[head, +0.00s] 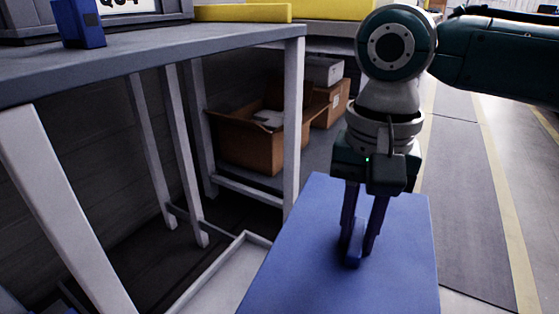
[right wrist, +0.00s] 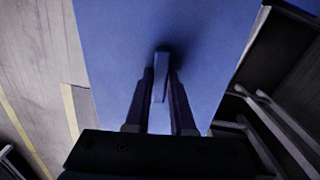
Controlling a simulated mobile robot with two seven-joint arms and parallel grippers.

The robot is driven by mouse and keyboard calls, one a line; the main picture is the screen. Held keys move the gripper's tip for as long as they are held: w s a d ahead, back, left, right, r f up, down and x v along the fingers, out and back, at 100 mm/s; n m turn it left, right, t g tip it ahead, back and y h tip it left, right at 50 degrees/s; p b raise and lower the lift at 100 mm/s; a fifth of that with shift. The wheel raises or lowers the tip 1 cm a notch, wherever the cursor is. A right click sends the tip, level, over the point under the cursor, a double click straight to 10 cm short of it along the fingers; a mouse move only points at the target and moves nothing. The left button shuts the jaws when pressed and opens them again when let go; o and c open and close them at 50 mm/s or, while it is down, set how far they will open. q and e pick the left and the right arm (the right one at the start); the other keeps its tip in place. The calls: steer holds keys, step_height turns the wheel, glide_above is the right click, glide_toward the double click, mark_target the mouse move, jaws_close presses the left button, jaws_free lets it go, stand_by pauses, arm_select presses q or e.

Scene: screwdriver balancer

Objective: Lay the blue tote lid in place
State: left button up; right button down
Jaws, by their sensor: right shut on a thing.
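The blue tote lid (head: 340,285) is a large flat blue panel in the lower middle of the head view, with a small upright handle (head: 354,257) on its top. My right gripper (head: 357,258) points down and is shut on that handle. In the right wrist view the fingers (right wrist: 160,95) close around the handle, and the lid (right wrist: 225,40) fills the middle. A pale tray-like rim (head: 215,272) shows left of the lid and partly under it in the head view. I cannot tell whether the lid touches it. My left gripper is not in view.
A grey workbench (head: 200,48) with pale legs stands on the left, holding a blue block (head: 78,22) and a yellow piece (head: 243,13). Cardboard boxes (head: 250,140) sit on a low shelf behind. Open floor (head: 480,200) with yellow lines lies to the right.

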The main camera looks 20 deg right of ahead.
arm_select(q)
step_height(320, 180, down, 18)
steer(key=b, duration=1.5)
arm_select(e)
step_height(320, 180, down, 21)
steer(key=s+d+m, duration=0.1)
steer(key=d, duration=0.1)
steer(key=shift+s+m, duration=0.3)
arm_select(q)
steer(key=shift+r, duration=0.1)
arm_select(e)
steer(key=shift+d, duration=0.1)
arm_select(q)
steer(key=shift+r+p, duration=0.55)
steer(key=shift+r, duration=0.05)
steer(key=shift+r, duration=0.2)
arm_select(e)
steer(key=shift+f, duration=0.5)
arm_select(q)
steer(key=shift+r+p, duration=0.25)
steer(key=shift+p, duration=0.2)
arm_select(e)
steer(key=shift+f, duration=0.4)
steer(key=c, duration=0.7)
jaws_free()
